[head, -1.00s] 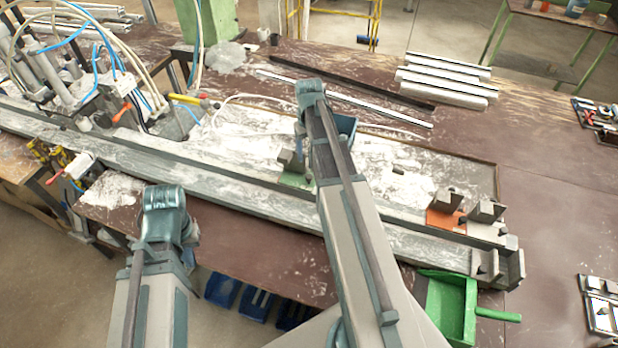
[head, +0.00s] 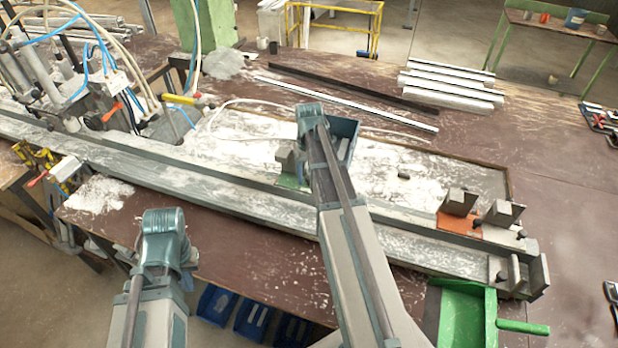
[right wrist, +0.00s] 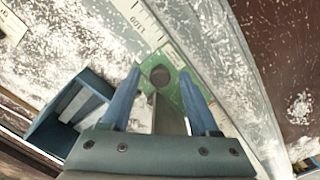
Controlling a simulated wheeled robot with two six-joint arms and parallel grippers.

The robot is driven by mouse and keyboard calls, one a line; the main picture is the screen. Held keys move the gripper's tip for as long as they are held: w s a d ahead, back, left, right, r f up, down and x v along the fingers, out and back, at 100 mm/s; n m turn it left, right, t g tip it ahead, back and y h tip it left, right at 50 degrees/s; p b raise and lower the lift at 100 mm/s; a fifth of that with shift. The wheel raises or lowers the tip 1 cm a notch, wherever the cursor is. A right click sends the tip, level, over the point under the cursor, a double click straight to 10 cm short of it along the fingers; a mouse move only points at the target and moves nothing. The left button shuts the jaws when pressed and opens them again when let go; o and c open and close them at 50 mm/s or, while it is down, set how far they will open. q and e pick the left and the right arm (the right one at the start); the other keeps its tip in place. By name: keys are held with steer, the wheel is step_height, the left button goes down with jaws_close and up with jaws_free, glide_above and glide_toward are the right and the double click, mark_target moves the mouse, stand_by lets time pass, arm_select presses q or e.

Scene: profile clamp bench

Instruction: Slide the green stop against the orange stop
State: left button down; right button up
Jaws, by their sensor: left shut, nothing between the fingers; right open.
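The green stop (head: 291,180), a green plate with a grey upright block, sits on the rail left of centre, partly hidden by my right arm. In the right wrist view its green plate (right wrist: 187,97) with a round hole lies beneath my right gripper (right wrist: 160,103). That gripper is open, its two blue fingers on either side of the grey upright; I cannot tell whether they touch it. The orange stop (head: 456,221) stands further right on the rail, with a clear gap between. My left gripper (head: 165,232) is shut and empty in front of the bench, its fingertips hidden.
A long grey rail (head: 230,192) crosses the bench, with metal end blocks (head: 515,272) at its right end. A green tray (head: 462,318) is at the front right. Hoses and clamps crowd the left.

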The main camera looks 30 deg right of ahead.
jaws_close()
stand_by(1.4)
